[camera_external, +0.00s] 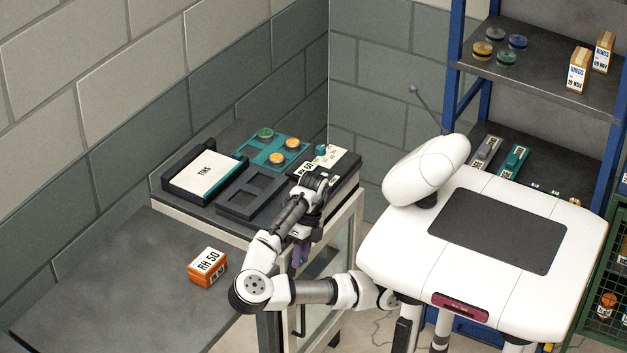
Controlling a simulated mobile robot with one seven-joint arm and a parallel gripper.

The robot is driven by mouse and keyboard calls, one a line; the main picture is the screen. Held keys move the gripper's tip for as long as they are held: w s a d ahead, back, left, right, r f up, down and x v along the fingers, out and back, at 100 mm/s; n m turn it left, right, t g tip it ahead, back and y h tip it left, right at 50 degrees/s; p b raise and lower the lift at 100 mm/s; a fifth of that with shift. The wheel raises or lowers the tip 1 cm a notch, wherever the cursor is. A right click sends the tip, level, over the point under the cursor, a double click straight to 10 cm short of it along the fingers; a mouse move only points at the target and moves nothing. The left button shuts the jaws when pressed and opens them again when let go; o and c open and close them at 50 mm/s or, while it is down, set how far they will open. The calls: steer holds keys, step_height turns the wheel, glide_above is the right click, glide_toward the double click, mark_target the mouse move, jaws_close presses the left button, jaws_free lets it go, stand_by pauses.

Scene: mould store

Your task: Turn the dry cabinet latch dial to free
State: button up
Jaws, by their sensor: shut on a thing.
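The dry cabinet (343,232) has a pale frame and a glass door, and stands left of my white body. My arm bends up over the cabinet's front edge. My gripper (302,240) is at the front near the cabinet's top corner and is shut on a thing. A small purple part (300,254) shows just there, and I take it for the latch dial. My wrist and fingers cover much of it, so its pointer and setting cannot be read.
On the cabinet top are a white-and-teal case marked TINS (205,172), a teal tray with round pieces (272,150), a dark empty tray (250,193) and a labelled black box with a teal knob (345,165). An orange RH 50 box (207,266) sits on the grey bench (120,280).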

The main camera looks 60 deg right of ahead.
steer(key=shift+d+y+p, duration=0.15)
steer(key=shift+y+p, duration=0.35)
steer(key=shift+y, duration=0.1)
steer(key=o, duration=1)
steer(key=p+v, duration=0.3)
steer(key=v, duration=1)
steer(key=shift+d+r, duration=0.15)
steer(key=shift+r, duration=0.2)
